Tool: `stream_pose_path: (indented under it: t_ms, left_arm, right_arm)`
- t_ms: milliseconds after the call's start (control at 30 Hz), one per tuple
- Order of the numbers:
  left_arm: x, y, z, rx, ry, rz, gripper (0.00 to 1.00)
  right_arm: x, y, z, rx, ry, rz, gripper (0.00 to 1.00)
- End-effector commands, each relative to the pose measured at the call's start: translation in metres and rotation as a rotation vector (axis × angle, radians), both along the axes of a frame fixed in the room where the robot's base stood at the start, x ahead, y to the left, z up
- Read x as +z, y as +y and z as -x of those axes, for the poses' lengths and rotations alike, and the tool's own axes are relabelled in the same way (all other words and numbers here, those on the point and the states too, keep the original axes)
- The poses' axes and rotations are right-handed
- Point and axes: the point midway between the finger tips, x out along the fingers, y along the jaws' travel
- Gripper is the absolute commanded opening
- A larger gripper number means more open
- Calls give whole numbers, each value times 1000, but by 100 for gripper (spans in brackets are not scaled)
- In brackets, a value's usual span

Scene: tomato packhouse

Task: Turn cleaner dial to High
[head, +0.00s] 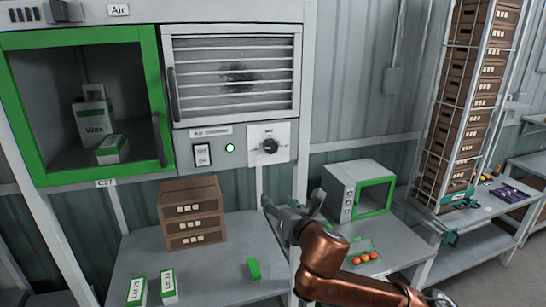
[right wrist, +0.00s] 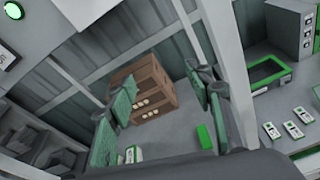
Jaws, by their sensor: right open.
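The cleaner dial (head: 270,146) is a round black knob on a pale square plate, at the right end of the air cleaner panel (head: 212,131) in the head view. The marks around it are too small to read, so its setting cannot be told. My right gripper (head: 292,202) is open and empty, below the dial and apart from it, above the table. In the right wrist view its two fingers (right wrist: 163,82) are spread, with nothing between them. The dial is not seen there. My left gripper is not in view.
A switch (head: 203,154) and lit green lamp (head: 230,148) sit left of the dial. The louvred grille (head: 232,75) is above. Brown crates (head: 191,212) and a green block (head: 254,269) stand on the table below. A grey-green box (head: 358,190) stands right of my gripper.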

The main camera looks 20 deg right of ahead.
Motion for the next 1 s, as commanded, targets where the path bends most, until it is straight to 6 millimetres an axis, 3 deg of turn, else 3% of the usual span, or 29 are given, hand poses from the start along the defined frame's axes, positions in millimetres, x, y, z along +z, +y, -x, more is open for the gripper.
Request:
stream_pose_path:
  t_ms: [33,100,200,300,467,800,1000]
  left_arm:
    - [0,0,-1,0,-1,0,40]
    - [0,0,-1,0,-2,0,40]
    - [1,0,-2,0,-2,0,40]
    - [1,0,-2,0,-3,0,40]
    - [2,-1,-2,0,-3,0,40]
    - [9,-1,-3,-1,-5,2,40]
    - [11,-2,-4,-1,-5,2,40]
  right_arm:
    - [38,2,7,11,-59,102,48]
    - [75,3,16,20,-114,227,48]
    - [113,4,27,22,-172,359,48]
    - [135,4,35,21,-205,440,48]
    - [146,4,32,19,-218,481,48]
    - [145,6,-19,20,-217,478,48]
    - [145,7,-36,20,-219,478,48]
